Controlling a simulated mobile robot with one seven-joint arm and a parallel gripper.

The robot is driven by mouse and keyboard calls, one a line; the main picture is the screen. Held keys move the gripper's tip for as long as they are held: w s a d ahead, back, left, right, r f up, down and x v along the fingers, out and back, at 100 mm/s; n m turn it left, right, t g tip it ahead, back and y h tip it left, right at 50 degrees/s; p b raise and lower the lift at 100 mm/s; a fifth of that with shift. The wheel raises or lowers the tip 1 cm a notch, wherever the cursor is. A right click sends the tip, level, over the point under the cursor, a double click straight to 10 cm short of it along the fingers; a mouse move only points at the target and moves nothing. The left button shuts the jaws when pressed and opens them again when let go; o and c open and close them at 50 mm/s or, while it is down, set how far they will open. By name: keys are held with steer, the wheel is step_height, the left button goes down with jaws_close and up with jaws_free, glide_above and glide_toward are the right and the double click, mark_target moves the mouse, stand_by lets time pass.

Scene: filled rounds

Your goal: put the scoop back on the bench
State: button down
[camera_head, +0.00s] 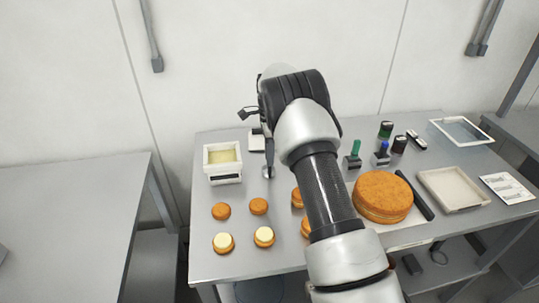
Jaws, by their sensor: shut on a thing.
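My gripper (267,133) is over the back of the grey bench (290,262), largely hidden by my own wrist and arm. It is shut on the scoop (268,172), whose grey round end shows below my wrist, between the white tub and my arm. I cannot tell whether the scoop touches the bench top. A white tub (222,172) with pale yellow filling stands left of the scoop. Small round cakes stand in front: two with pale tops (223,243) (264,236), and plain ones (221,211) (258,206), some partly behind my arm.
A large round cake (382,196) stands right of my arm, beside a dark long tool (415,198). Stamps and dark jars (385,131), a white tray (453,188), a blue-grey tray (461,131) and a paper (508,188) fill the right side. Another table (70,220) is at left.

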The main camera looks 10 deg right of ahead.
steer(key=shift+f, duration=0.15)
steer(key=c, duration=1.7)
jaws_free()
